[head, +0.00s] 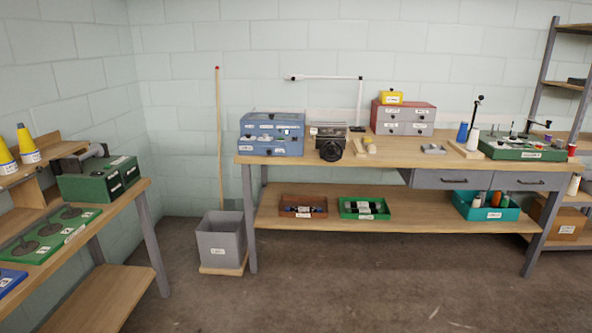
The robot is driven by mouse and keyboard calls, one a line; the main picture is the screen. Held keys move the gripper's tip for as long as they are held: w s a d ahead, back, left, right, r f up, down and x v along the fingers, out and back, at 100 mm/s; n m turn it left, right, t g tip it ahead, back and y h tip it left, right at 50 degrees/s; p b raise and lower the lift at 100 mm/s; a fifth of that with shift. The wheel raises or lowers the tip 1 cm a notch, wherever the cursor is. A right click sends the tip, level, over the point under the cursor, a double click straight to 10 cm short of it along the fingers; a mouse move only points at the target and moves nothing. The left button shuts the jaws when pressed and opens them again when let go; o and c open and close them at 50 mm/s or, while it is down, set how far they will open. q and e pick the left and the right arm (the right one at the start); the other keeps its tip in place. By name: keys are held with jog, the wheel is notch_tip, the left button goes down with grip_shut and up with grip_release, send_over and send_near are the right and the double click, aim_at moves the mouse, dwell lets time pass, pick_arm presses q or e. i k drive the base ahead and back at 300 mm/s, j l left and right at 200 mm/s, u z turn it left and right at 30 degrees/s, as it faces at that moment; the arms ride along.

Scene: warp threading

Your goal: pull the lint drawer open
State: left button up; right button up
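Several drawers are in view, but their labels are too small to read, so I cannot tell which is the lint drawer. A blue cabinet (271,146) with small labelled fronts stands at the left end of the long bench. A red cabinet (404,105) with grey labelled drawers stands at the back of the bench. Two grey drawers, one left (450,180) and one right (530,181), sit under the benchtop and look shut. A green box (82,187) with dark labelled fronts is on the left table. Neither of my grippers is in view.
The long bench (385,150) has a lower shelf with red (303,206), green (364,208) and teal (486,207) bins. A grey bin (220,240) and a tall pole (219,140) stand left of it. The floor (330,285) in front is clear.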

aim_at(257, 150)
jog(key=i, duration=1.65)
